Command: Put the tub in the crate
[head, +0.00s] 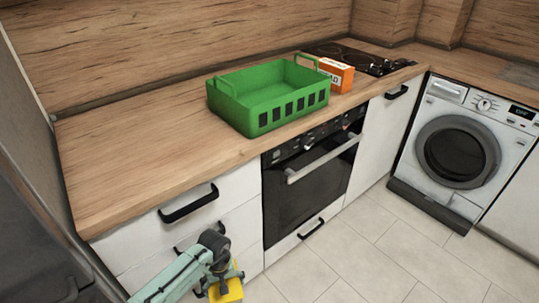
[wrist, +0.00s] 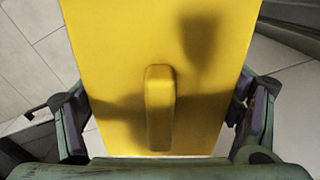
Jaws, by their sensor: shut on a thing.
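The yellow tub (head: 230,291) shows at the bottom of the head view, low in front of the white drawers. My gripper (head: 224,274) is shut on it. In the wrist view the tub (wrist: 160,45) fills the middle, with a raised yellow bar on its near face, and my gripper's fingers (wrist: 160,112) lie along its left and right sides. The green crate (head: 262,120) stands on the wooden counter, above and to the right of my gripper. It has an open top, slotted front and raised end handles. The part of its inside that shows looks empty.
An orange box (head: 338,75) stands just right of the crate, before a black hob (head: 358,57). The counter (head: 140,150) left of the crate is clear. Drawer handles (head: 189,204) and an oven handle (head: 322,158) stick out below the counter edge. A washing machine (head: 460,150) stands at right.

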